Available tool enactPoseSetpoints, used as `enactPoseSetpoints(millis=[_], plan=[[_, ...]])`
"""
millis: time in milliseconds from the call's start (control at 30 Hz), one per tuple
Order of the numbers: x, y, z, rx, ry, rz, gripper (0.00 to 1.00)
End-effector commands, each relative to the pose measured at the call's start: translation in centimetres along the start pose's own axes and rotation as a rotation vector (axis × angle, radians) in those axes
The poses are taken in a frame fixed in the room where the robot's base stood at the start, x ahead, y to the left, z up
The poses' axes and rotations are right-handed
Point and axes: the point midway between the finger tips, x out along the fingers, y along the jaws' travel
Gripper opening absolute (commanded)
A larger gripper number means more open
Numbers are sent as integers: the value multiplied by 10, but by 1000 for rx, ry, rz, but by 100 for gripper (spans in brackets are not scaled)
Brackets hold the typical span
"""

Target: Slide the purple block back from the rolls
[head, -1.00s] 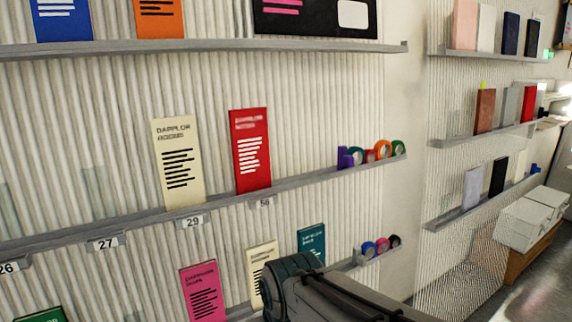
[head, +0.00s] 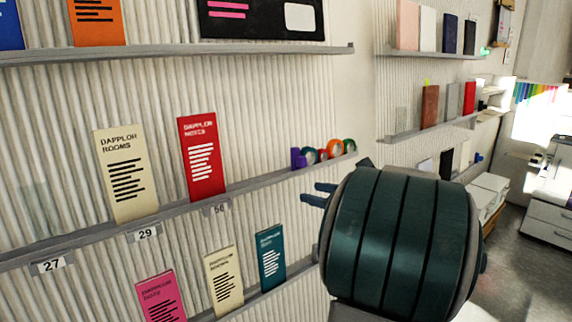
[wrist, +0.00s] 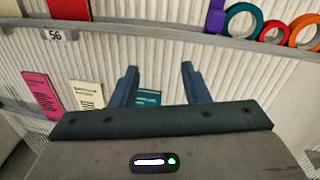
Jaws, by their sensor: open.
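The purple block (head: 298,158) stands on the middle ledge, at the left end of a row of tape rolls (head: 335,148). In the wrist view the purple block (wrist: 215,17) is at the top, close beside or touching the teal roll (wrist: 242,20); I cannot tell which. My gripper (head: 318,194) is in front of the wall, below and to the right of the block in the head view. In the wrist view its two fingers (wrist: 158,84) are apart with nothing between them, below the ledge line.
The middle ledge (head: 253,183) runs along the ribbed wall. A red booklet (head: 202,158) stands left of the block, with bare ledge between. A lower ledge holds a teal booklet (head: 270,258) and others. More shelves (head: 430,130) stand at the right.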

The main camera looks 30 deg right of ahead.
Motion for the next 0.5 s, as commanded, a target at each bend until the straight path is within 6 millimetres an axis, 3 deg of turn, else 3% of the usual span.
enactPoseSetpoints(millis=[33, 100, 233, 367, 500], plan=[[-13, -22, 2, 52, -39, -56, 42], [-25, -42, 5, 101, -84, -110, 42], [-36, -60, 8, 148, -130, -157, 42], [-26, -64, 11, 154, -137, -162, 42], [-1, -68, 15, 153, -135, -160, 42]])
